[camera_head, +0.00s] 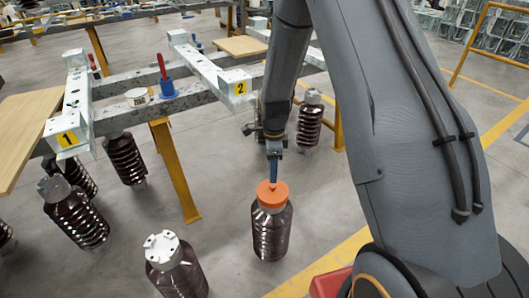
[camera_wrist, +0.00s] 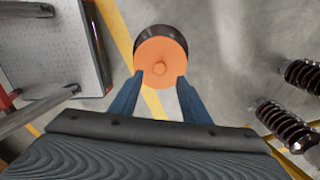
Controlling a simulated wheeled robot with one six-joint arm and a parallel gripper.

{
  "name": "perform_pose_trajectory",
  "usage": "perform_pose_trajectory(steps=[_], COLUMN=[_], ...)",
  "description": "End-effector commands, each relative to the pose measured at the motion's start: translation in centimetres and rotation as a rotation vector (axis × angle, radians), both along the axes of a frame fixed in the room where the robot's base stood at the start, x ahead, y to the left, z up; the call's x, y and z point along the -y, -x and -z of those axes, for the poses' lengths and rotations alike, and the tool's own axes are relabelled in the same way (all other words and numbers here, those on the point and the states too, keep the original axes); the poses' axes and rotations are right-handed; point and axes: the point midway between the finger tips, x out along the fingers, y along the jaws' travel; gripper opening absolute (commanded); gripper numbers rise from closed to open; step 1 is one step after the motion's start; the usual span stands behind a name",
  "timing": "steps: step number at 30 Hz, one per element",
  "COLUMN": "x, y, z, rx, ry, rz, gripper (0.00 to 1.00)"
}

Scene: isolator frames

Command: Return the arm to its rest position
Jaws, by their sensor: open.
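My gripper (camera_head: 273,180) hangs straight down at the end of my arm, just above an orange cap (camera_head: 272,195). The cap sits on top of an upright dark brown ribbed insulator (camera_head: 271,235) on the floor. In the wrist view my gripper (camera_wrist: 160,78) has its two blue fingers apart, with the orange cap (camera_wrist: 160,55) and its small central knob ahead of and between the tips. Nothing is held. I cannot tell whether a finger touches the cap.
A grey metal frame (camera_head: 200,95) with tags 1 and 2 stands at the left on yellow legs. Brown insulators hang or stand under it. Another insulator with a pale top (camera_head: 172,255) stands at the front. A yellow rail (camera_head: 470,45) is at the upper right.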

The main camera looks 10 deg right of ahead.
Motion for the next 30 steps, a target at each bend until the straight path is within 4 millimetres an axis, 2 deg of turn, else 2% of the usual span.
perform_pose_trajectory(steps=[5,8,11,15,21,27,30], x=[0.0,0.0,0.0,-0.1,-0.1,-0.1,-0.1], y=[0.1,0.9,2.7,6.5,12.8,19.5,22.2], z=[-0.4,-2.3,-5.7,-11.2,-17.8,-22.8,-24.2], rx=[0.001,0.005,0.009,0.011,0.016,0.018,0.018], ry=[0.0,-0.001,-0.003,-0.007,-0.011,-0.013,-0.014], rz=[-0.015,-0.093,-0.252,-0.548,-0.982,-1.399,-1.565], gripper=[0.42,0.42,0.42,0.42,0.42,0.42,0.42])
